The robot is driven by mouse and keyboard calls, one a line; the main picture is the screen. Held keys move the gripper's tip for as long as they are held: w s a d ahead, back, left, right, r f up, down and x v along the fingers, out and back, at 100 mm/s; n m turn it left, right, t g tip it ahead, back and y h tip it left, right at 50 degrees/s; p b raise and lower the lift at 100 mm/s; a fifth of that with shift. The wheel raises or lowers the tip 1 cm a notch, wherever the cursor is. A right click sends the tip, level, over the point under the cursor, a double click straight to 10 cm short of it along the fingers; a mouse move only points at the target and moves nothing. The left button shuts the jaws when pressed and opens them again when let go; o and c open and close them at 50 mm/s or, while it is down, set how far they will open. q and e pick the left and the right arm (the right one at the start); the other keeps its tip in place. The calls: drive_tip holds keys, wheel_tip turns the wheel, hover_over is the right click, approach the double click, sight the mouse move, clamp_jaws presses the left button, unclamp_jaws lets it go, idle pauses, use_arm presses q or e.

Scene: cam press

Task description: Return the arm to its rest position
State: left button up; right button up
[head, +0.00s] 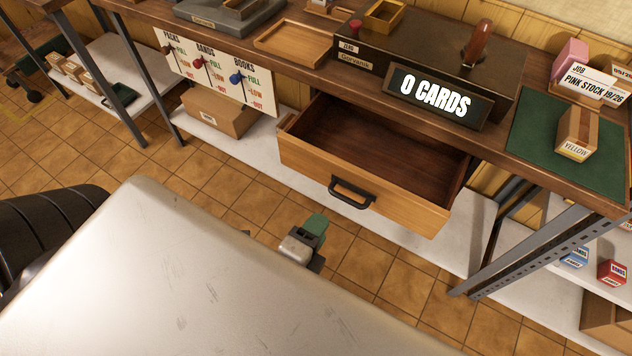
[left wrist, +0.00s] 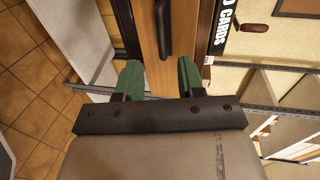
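My left gripper (head: 312,230) hangs over the tiled floor, in front of and below the open drawer (head: 300,156) in the head view. In the left wrist view the left gripper (left wrist: 159,78) has its two green fingers wide apart with nothing between them. The drawer's black handle (head: 352,192) is apart from the fingers in the head view. The handle also shows beyond the fingertips in the left wrist view (left wrist: 163,28). The drawer is pulled out and looks empty. My pale left arm covers the lower left of the head view. My right gripper is out of view.
The bench carries a dark press with a "0 CARDS" display (head: 437,97), a wooden tray (head: 303,44), and a yellow-labelled box (head: 577,134) on a green mat (head: 525,141). A lever panel (head: 215,70) hangs at left. A cardboard box (head: 215,112) sits on the lower shelf.

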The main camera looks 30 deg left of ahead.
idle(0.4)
use_arm(q)
drive_tip(key=s+a+f+n+g+p, duration=0.1)
drive_tip(key=s+f+n+g, duration=0.3)
drive_tip(key=f, duration=1)
drive_tip(key=s+f+n+g, duration=0.4)
drive_tip(key=f, duration=1)
drive_tip(key=s+a+f+n+g, duration=0.3)
drive_tip(key=s+f, duration=0.3)
drive_tip(key=s, duration=0.2)
drive_tip(key=s+a+f+n+g+p, duration=0.1)
drive_tip(key=s+a+f+n+g, duration=0.2)
drive_tip(key=s, duration=0.5)
wheel_tip(320, 180, down, 4)
drive_tip(key=shift+a+r+n+g+y, duration=0.15)
drive_tip(key=shift+a+n+g+y, duration=0.15)
drive_tip(key=shift+a+n, duration=0.55)
drive_tip(key=shift+w+d, duration=0.15)
drive_tip(key=shift+d, duration=0.1)
